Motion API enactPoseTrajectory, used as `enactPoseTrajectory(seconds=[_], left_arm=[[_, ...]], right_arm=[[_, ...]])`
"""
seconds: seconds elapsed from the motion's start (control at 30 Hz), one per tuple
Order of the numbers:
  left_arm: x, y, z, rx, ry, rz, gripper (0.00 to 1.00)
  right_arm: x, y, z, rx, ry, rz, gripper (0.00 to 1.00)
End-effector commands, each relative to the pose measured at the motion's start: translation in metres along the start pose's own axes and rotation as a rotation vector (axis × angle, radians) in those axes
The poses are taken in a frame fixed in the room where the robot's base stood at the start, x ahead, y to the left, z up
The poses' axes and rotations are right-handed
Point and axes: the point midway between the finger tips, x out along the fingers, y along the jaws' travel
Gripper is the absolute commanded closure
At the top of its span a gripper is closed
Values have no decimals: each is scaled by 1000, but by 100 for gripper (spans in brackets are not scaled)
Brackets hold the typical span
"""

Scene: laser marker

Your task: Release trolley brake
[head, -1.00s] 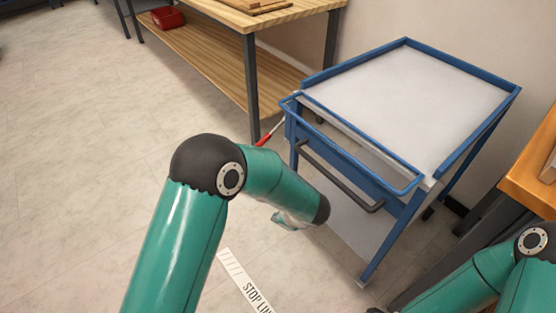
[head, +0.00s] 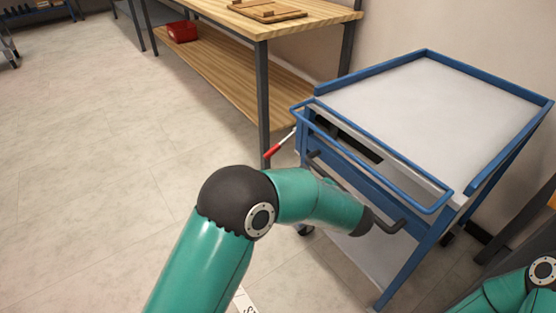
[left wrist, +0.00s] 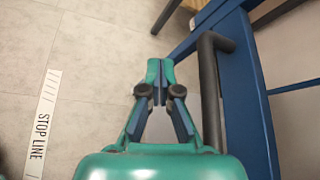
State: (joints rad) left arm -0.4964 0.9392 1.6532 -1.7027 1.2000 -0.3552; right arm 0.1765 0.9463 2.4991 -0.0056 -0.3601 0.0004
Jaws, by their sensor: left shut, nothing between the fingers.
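The blue trolley (head: 452,205) with a pale grey top stands to the right in the head view. A lever with a red grip (head: 272,151) and pale shaft slants out from its left corner. My left forearm crosses in front of the trolley's dark handle bar (head: 335,178), and my left gripper is hidden in the head view. In the left wrist view the gripper (left wrist: 160,70) is shut and empty, just left of the handle bar (left wrist: 210,90) and apart from the red grip, which I cannot see there. My right gripper is out of view.
A wooden workbench (head: 250,25) with a lower shelf stands behind and left of the trolley. A red bin (head: 182,32) sits on that shelf. The floor on the left is clear. A STOP LINE strip (left wrist: 42,125) lies on the floor.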

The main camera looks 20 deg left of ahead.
Motion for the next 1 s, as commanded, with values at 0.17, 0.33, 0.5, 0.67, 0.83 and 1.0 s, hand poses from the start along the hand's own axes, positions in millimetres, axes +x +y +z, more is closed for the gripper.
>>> enactPoseTrajectory(seconds=[0.17, 0.33, 0.5, 0.67, 0.83, 1.0], left_arm=[[34, 2, -2, -3, -1, 4, 100], [72, 3, -3, -3, 0, 4, 100], [110, 3, -3, -3, -1, 3, 100], [145, 3, -3, -4, 0, 3, 100], [180, 2, -3, -3, -1, 3, 100], [178, 0, 20, -4, -1, -2, 100]], right_arm=[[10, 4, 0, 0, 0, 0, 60], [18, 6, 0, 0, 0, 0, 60], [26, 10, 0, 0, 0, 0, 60], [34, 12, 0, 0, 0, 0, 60], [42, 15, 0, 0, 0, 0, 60], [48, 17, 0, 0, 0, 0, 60]])
